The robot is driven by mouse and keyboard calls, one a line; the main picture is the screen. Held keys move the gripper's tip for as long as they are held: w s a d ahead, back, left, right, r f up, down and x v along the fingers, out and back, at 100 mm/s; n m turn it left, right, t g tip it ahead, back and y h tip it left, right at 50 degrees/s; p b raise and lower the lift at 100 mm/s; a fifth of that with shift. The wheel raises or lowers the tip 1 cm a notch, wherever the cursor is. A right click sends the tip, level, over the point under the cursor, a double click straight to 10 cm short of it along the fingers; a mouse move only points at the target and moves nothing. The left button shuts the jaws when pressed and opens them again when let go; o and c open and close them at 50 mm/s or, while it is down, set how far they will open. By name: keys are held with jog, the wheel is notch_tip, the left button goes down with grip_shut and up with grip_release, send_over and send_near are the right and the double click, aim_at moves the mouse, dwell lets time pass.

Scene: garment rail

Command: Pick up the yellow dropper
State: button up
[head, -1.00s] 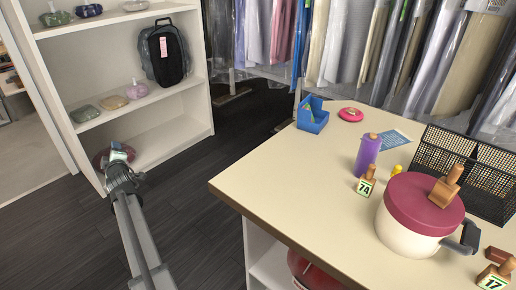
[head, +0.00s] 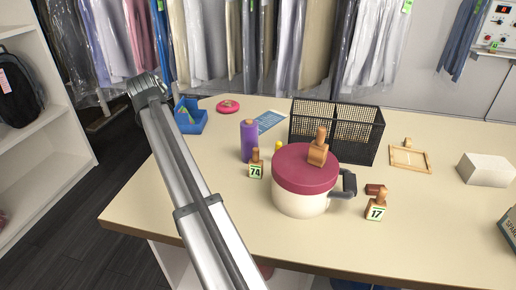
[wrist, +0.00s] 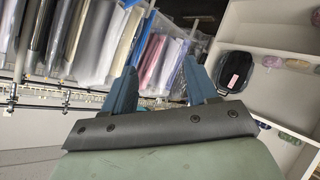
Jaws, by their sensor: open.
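A small yellow object (head: 278,146), which looks like the yellow dropper, stands on the table. It is between a purple bottle (head: 249,142) and a cream pot with a dark red lid (head: 305,170). The pot hides its lower part. My gripper shows in the wrist view (wrist: 160,70) with its two blue fingers apart and nothing between them. In the head view my arm reaches up at the left, its end above the table's back left, well apart from the yellow object. The fingers are hidden there. The wrist view does not show the yellow object.
A stamp marked 74 (head: 255,165) stands in front of the bottle, and one marked 17 (head: 377,205) right of the pot. A black mesh basket (head: 337,128) stands behind the pot. A blue holder (head: 190,117) is at back left. The table's front left (head: 150,205) is bare.

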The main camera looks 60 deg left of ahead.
jog(key=w+d+f+m+h, duration=0.1)
jog(key=w+d+m+h, duration=0.15)
jog(key=w+d, duration=0.55)
jog(key=w+d+f+m+h, duration=0.1)
jog(key=w+d+m+h, duration=0.3)
jog(key=w, duration=0.6)
jog(key=m+g+h, duration=0.1)
jog(key=m+h, duration=0.1)
jog(key=m, duration=0.1)
send_near(279, 142)
jog(key=shift+y, duration=0.25)
jog(key=x, duration=0.5)
jog(key=shift+f, duration=0.3)
jog(key=shift+x, duration=2.7)
jog(key=shift+d, duration=0.2)
grip_shut()
jog(key=shift+r, duration=0.1)
